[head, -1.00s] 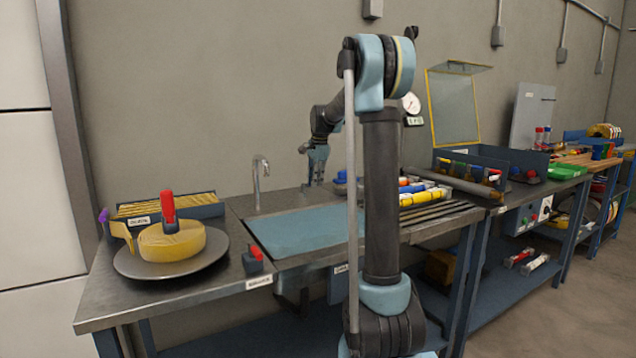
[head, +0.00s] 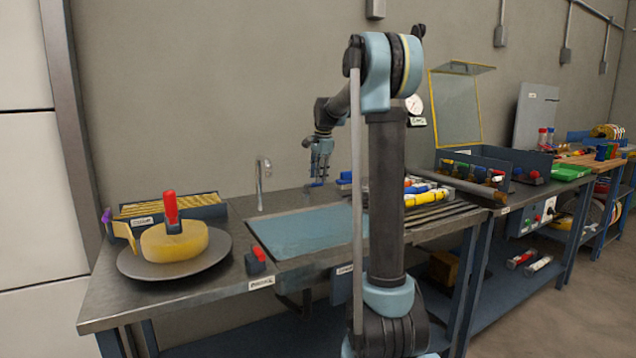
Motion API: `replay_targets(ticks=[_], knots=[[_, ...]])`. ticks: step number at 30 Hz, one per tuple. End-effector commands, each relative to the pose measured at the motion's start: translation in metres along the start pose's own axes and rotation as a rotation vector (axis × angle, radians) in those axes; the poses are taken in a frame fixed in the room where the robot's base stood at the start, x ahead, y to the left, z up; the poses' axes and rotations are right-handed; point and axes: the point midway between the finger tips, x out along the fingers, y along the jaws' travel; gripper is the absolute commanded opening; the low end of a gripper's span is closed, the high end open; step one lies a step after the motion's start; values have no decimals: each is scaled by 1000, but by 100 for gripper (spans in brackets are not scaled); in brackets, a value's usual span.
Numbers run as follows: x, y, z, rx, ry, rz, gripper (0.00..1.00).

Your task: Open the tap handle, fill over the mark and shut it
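A thin grey tap (head: 262,183) with a curved spout stands at the back of the metal bench, near the wall. My gripper (head: 316,180) points down over the back of the bench, to the right of the tap and apart from it. A small blue piece (head: 314,185) shows at its fingertips; I cannot tell whether it is held, touched or only behind them. The fingers are too small to read as open or shut. I cannot make out a tap handle, a vessel or a fill mark for certain.
A flat blue area (head: 305,232) lies in the bench front. At left are a round plate (head: 140,270) with a yellow disc and red-handled tool, and a yellow-slatted box (head: 205,205). A red-topped block (head: 256,262) sits near the edge. Colourful parts (head: 425,195) lie right of my arm.

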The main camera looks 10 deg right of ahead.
Motion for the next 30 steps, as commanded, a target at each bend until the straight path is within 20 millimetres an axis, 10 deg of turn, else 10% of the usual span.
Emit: replay_targets(ticks=[15,30], knots=[[-85,1,0,0,0,1,34],[-92,1,0,0,0,1,34]])
